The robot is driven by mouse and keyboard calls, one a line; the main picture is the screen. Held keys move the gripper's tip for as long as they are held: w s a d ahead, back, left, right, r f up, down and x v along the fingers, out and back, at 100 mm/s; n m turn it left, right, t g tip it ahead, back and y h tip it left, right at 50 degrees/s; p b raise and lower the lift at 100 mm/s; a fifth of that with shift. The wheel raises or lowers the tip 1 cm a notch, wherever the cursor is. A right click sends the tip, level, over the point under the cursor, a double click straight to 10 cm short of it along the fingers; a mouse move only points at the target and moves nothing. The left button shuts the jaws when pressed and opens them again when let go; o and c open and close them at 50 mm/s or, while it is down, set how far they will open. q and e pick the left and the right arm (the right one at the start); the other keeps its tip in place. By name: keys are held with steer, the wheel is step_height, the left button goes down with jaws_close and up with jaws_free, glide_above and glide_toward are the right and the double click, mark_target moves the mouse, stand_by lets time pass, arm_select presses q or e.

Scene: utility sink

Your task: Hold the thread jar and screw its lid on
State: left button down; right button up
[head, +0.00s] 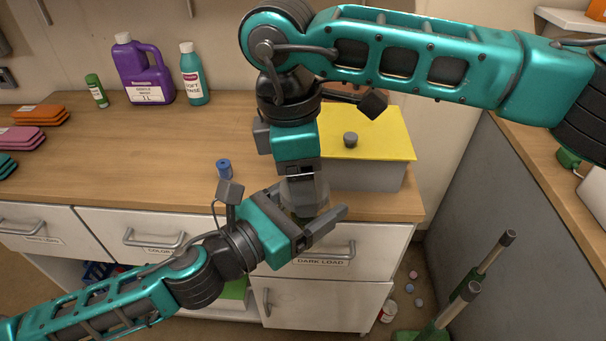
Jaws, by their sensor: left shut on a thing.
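My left gripper (318,228) reaches in from the lower left at the counter's front edge, shut on what seems to be the thread jar. The jar (301,212) is mostly hidden; only a small dull part shows between the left gripper's fingers and my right gripper. My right gripper (303,188) points down from above, directly over the jar. Its fingertips are a dark grey mass, and I cannot tell whether they are open or shut. The jar's lid cannot be made out apart from this mass.
A blue spool (223,168) stands on the wooden counter (165,150), left of the grippers. A grey box with a yellow lid (375,140) stands close behind the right gripper. A purple jug (145,75), teal bottle (194,75) and green tube (97,91) stand at the back.

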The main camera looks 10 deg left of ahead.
steer(key=o, duration=1)
steer(key=shift+r, duration=2.3)
